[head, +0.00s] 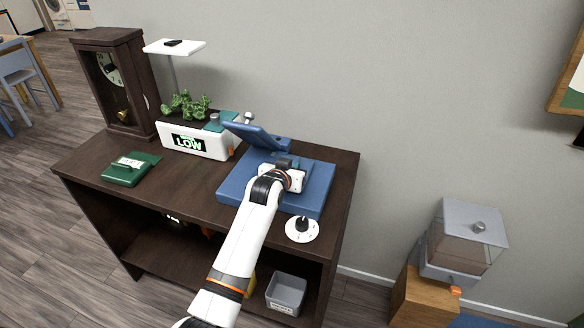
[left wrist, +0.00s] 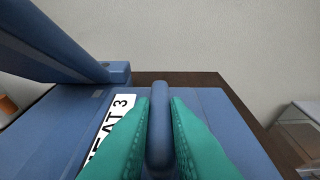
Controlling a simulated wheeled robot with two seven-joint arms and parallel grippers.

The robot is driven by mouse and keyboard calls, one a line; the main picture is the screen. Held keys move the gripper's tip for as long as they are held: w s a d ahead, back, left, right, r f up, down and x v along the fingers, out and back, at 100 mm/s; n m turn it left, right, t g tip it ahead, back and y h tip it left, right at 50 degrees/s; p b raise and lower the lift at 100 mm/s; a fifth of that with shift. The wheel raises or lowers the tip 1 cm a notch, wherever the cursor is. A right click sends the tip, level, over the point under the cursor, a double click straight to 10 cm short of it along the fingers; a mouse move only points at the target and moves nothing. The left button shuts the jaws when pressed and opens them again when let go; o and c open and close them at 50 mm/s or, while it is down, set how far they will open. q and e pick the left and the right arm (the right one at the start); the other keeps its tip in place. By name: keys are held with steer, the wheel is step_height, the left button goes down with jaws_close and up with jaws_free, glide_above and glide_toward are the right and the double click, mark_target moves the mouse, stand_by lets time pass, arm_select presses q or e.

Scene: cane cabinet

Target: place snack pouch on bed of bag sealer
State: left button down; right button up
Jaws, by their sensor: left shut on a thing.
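The blue bag sealer (head: 232,190) stands on the dark cabinet, its hinged arm (head: 252,136) raised at the back left. In the left wrist view its flat blue body (left wrist: 215,110) carries a white label reading "HEAT 3". My left gripper (left wrist: 160,115) is over the sealer, its teal fingers shut on an upright blue rounded bar (left wrist: 159,125). I cannot tell whether this bar belongs to the sealer. In the head view my wrist hides the fingertips. A flat green item with a pale label (head: 130,169) lies on the cabinet top; I cannot tell whether it is the snack pouch.
A white planter marked "LOW" (head: 205,148) with a lamp stands left of the sealer, beyond it a pendulum clock (head: 112,85). A white dial with black knob (head: 302,230) is at the front. A grey bin (head: 286,293) is below. Bare cabinet top lies around the green item.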

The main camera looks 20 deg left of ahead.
arm_select(q)
steer(key=shift+w+f, duration=0.15)
steer(key=shift+f, duration=0.05)
steer(key=c, duration=1.4)
jaws_free()
steer(key=v, duration=1.2)
steer(key=shift+r, duration=0.2)
